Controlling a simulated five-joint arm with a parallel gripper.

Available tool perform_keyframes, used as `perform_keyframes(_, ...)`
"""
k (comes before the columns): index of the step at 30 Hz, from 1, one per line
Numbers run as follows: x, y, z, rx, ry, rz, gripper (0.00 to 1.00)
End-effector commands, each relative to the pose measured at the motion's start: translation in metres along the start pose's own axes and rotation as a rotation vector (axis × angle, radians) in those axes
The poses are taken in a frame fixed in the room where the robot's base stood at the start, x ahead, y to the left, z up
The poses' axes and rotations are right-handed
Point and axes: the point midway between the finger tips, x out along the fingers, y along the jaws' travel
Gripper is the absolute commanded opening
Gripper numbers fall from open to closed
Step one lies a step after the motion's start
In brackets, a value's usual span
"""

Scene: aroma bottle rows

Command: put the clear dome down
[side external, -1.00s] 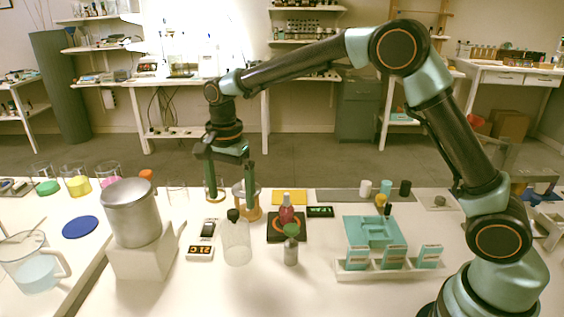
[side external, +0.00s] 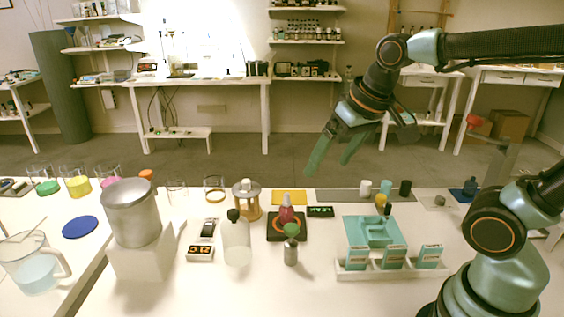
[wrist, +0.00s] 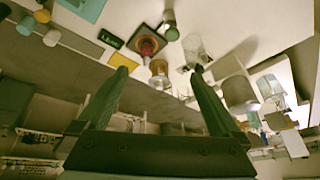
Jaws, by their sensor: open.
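A small clear glass piece with an amber ring (side external: 214,196) stands at the back of the white table in the side external view. Just right of it is an amber wooden stand (side external: 247,209) with a clear, pale-topped piece (side external: 245,187) on it. I cannot tell for certain which of these clear pieces is the dome. My gripper (side external: 328,167) is open and empty, tilted down, high and to the right of both, touching nothing. In the wrist view my open fingers (wrist: 160,72) spread wide, with the amber stand (wrist: 159,82) beyond them.
A clear bottle with a dark cap (side external: 236,243) stands in front of the stand. A red bottle (side external: 286,212) sits on a black pad. A metal canister (side external: 132,212) is on a white block at left. A teal tray (side external: 372,231) and several boxes are at right.

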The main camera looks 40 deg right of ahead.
Motion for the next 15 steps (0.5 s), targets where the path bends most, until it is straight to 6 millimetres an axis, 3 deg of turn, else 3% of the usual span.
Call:
perform_keyframes(6,-0.001,0.012,0.021,-0.136,0.058,0.007,1.00)
perform_keyframes(15,-0.001,0.014,0.024,-0.156,0.063,0.009,1.00)
